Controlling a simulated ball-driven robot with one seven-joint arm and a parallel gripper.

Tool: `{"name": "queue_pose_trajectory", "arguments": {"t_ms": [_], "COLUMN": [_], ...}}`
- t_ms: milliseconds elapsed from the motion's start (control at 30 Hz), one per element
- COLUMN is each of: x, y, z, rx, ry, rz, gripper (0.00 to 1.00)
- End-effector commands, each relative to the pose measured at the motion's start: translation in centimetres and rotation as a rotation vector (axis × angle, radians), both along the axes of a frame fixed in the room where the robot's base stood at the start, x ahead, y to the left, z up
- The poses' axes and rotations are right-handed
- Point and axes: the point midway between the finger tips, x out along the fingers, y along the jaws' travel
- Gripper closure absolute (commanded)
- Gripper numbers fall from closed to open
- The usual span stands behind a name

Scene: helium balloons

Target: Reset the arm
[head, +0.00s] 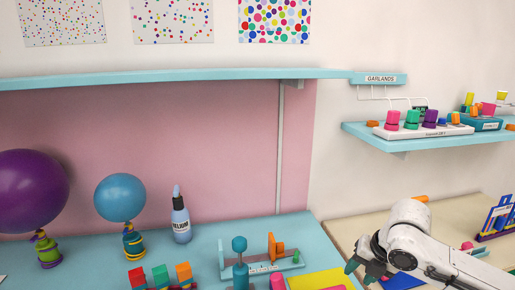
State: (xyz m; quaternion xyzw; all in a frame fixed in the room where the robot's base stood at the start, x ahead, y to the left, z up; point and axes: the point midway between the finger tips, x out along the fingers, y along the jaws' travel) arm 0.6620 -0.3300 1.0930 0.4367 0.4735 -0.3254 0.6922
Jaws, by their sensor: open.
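My white arm reaches in at the lower right of the head view. My gripper (366,270) is at its end, with dark fingers pointing down and left, near the right edge of the blue-green table (312,232). The fingers are apart, and I see nothing held between them. The fingertips are small in view, and the arm hides part of the surface behind it.
A purple balloon (30,190) and a blue balloon (120,197) stand on the table at left. A helium bottle (180,218) stands beside them. Colored blocks (160,274) and a small stand (265,266) sit in front. A shelf (405,143) hangs above the arm.

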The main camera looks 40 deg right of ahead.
Motion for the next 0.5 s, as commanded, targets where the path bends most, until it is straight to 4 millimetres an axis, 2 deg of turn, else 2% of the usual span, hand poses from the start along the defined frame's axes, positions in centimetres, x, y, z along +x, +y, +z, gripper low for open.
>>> {"name": "queue_pose_trajectory", "arguments": {"t_ms": [33, 100, 200, 333, 500], "x": [3.1, 6.8, 11.2, 14.9, 17.0], "y": [2.2, 4.8, 8.7, 13.5, 18.9], "z": [1.2, 3.2, 5.8, 8.3, 9.1], "rx": [0.026, 0.069, 0.161, 0.313, 0.542], "ry": [-0.063, -0.148, -0.262, -0.363, -0.409], "rz": [-0.006, -0.042, -0.120, -0.244, -0.448], "gripper": [0.56, 0.56, 0.56, 0.56, 0.56]}}
